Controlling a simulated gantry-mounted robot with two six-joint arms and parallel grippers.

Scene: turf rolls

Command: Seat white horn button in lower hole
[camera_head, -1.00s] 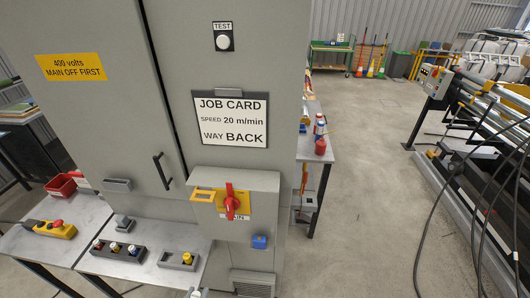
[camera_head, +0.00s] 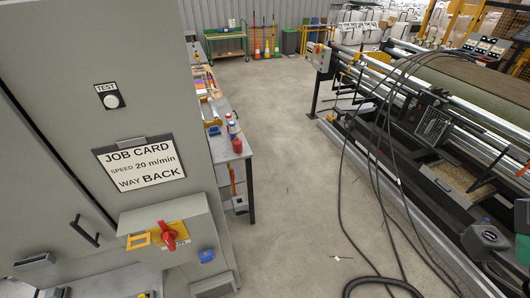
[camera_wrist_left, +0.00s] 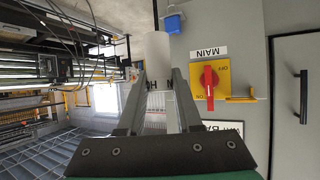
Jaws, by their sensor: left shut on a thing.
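In the left wrist view my left gripper (camera_wrist_left: 158,78) is shut on a white cylindrical piece, which I take to be the white horn button (camera_wrist_left: 157,52). The gripper is in front of the grey cabinet's side, near the red MAIN switch (camera_wrist_left: 209,84). Neither gripper shows clearly in the head view. The lower hole cannot be made out in these frames.
The cabinet (camera_head: 150,95) fills the left, with a job card (camera_head: 139,164) and the red MAIN switch (camera_head: 168,235). A bench (camera_head: 222,125) with bottles stands behind it. A roller machine (camera_head: 420,110) with a control box (camera_head: 322,58) is at right. Cables (camera_head: 372,190) hang across the open floor.

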